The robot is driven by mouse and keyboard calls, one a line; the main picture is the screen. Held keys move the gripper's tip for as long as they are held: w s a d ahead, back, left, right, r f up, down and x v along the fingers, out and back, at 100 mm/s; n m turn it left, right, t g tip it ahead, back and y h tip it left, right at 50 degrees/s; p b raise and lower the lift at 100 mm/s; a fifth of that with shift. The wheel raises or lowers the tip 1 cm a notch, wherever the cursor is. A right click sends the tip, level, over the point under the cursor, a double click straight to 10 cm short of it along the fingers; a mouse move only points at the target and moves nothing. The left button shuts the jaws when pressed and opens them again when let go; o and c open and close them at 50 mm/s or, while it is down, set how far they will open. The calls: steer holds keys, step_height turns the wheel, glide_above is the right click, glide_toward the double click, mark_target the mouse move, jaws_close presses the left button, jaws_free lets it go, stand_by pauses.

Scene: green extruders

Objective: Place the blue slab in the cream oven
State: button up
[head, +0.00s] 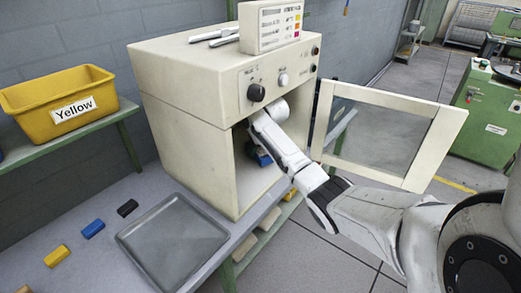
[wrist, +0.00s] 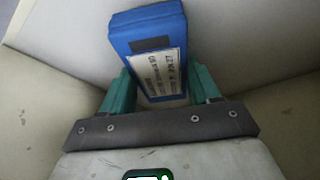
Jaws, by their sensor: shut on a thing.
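The cream oven (head: 195,85) stands on the bench with its windowed door (head: 385,130) swung open to the right. My arm reaches through the opening and my gripper (wrist: 160,92) is inside the chamber. Its green fingers are shut on a blue slab (wrist: 150,45) with a white printed label, which also shows as a small blue patch inside the oven in the head view (head: 262,158). In the wrist view pale oven walls surround the slab. I cannot tell whether the slab touches the oven floor; my arm hides much of the chamber in the head view.
On the bench lie another blue block (head: 93,229), a black block (head: 127,208), a yellow block (head: 57,256) and a grey tray (head: 172,240). A yellow bin (head: 60,100) sits on a shelf at left. A control box (head: 270,25) tops the oven.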

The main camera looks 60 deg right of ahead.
steer(key=shift+f, duration=0.35)
steer(key=shift+f, duration=0.1)
steer(key=shift+f, duration=0.15)
steer(key=o, duration=1.3)
steer(key=shift+c, duration=0.2)
steer(key=shift+r, duration=0.55)
steer(key=v, duration=0.2)
steer(key=shift+s+a+r, duration=0.2)
steer(key=shift+r, duration=0.05)
steer(key=s+a, duration=0.2)
steer(key=s, duration=0.1)
steer(key=s+a, duration=0.2)
steer(key=s, duration=0.1)
steer(key=s+a, duration=0.3)
steer(key=shift+s+f, duration=0.15)
steer(key=shift+s, duration=0.15)
